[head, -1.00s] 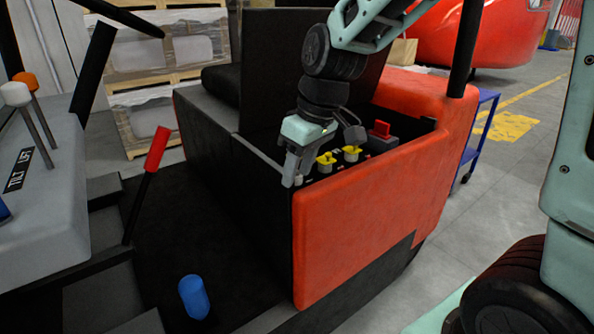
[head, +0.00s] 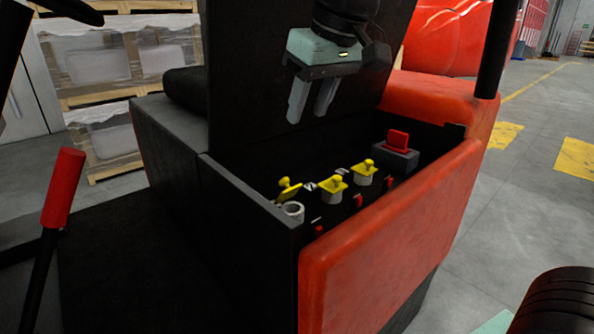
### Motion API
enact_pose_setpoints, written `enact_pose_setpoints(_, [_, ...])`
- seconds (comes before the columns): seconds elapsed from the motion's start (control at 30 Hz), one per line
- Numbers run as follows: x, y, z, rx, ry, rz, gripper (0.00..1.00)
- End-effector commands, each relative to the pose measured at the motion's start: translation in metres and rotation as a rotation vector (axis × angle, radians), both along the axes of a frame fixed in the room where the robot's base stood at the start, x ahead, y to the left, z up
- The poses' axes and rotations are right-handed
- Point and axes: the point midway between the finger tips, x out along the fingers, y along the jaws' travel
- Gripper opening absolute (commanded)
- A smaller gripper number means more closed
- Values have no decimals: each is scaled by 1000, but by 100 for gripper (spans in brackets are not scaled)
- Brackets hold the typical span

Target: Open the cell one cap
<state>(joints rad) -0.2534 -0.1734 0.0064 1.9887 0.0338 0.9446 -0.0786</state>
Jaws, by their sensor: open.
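The battery compartment holds a row of three yellow caps. The nearest cap (head: 289,188) is tilted up and back at the rear of its pale round neck (head: 292,211), whose top shows open. I take this as cell one, though no label is readable. The middle cap (head: 334,184) and the far cap (head: 367,167) sit flat on their necks. My gripper (head: 308,113) hangs above the compartment, in front of the raised black lid, with its two fingers apart, pointing down and empty. It is clear of all the caps.
A red connector (head: 398,138) on a grey block stands at the compartment's far end. The raised black lid (head: 235,85) is behind the caps. The orange side panel (head: 390,235) forms the front wall. A red-handled lever (head: 63,188) stands at left.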

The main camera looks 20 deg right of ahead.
Motion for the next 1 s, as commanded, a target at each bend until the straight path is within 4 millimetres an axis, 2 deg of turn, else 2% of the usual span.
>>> enact_pose_setpoints(0.13, [-1,2,1,1,-10,-11,42])
enact_pose_setpoints(0.27, [3,3,-9,1,-9,-12,42])
enact_pose_setpoints(0.8, [42,15,-112,-1,-5,-11,42])
enact_pose_setpoints(1.0, [54,19,-141,-1,-8,-11,42])
